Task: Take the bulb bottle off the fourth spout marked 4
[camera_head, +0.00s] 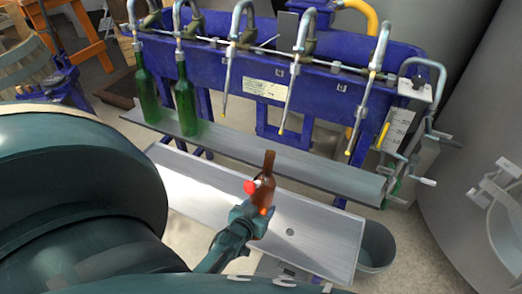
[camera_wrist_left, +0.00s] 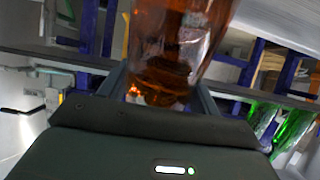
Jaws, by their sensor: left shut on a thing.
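A brown glass bottle (camera_head: 269,180) with a rounded body stands nearly upright in my left gripper (camera_head: 250,212), which is shut on it. It is apart from the spouts, in front of the shelf and over the metal tray in the head view. The brown bottle (camera_wrist_left: 172,45) also shows in the left wrist view, between the two fingers (camera_wrist_left: 165,95). The fourth spout from the left (camera_head: 291,90) hangs with its yellow tip bare. I cannot read a number on it. My right gripper is not in view.
Two green bottles (camera_head: 185,105) (camera_head: 147,95) stand on the shelf (camera_head: 240,148) under the leftmost spouts. The third and fifth spouts are also bare. The metal tray (camera_head: 315,225) lies below. A grey bucket (camera_head: 378,245) stands at its right end, near a large tank (camera_head: 460,170).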

